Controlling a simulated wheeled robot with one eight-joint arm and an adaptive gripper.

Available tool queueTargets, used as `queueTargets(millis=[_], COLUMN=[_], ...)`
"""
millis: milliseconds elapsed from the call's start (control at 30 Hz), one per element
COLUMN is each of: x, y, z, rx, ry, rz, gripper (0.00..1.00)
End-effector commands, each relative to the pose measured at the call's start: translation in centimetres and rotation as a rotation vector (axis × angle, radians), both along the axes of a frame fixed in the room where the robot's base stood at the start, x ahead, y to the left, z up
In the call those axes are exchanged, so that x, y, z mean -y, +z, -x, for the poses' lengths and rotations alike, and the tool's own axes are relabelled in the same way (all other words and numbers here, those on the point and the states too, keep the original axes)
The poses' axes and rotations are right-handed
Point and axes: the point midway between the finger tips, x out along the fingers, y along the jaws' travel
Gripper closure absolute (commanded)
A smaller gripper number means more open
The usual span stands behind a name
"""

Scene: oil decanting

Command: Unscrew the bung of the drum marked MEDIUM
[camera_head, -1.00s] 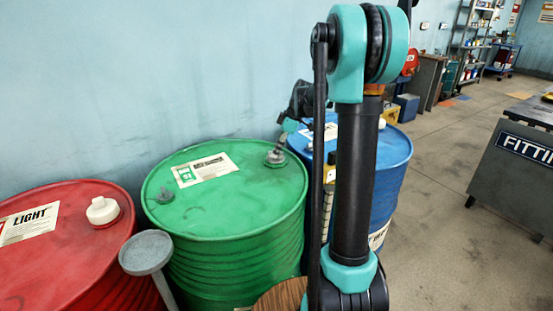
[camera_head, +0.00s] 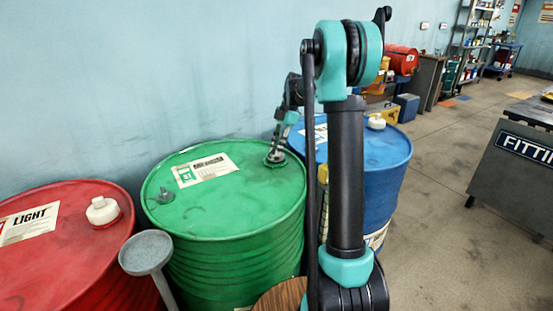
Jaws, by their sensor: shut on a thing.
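The green drum (camera_head: 225,205) stands in the middle, with a white and green label (camera_head: 204,170) on its lid. The label's writing is too small to read surely; the drum's place between a red drum marked LIGHT and a blue drum fits MEDIUM. My gripper (camera_head: 275,156) points down at the far right of the green lid, shut on the grey bung (camera_head: 275,161). The gripper hides most of the bung, and I cannot tell whether its thread is free. A smaller grey fitting (camera_head: 165,196) sits on the lid's left side.
The red drum (camera_head: 70,240) with a white cap (camera_head: 102,211) is at left. The blue drum (camera_head: 386,165) with a white cap (camera_head: 376,121) is at right, partly behind my arm. A grey funnel-like dish (camera_head: 146,252) stands in front.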

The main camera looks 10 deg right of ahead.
Motion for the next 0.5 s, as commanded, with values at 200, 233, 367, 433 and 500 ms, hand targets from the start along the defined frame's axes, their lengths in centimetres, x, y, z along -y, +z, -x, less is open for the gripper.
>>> queueTargets(millis=[200,233,367,433,500], x=[0.0,0.0,0.0,0.0,0.0], y=[0.7,0.7,1.1,1.3,1.4], z=[0.0,0.0,0.0,0.0,0.0], rx=[0.0,0.0,0.0,0.0,0.0], ry=[-0.001,-0.001,-0.001,-0.001,-0.001], rz=[0.0,0.0,0.0,0.0,0.0], gripper=[1.0,1.0,1.0,1.0,1.0])
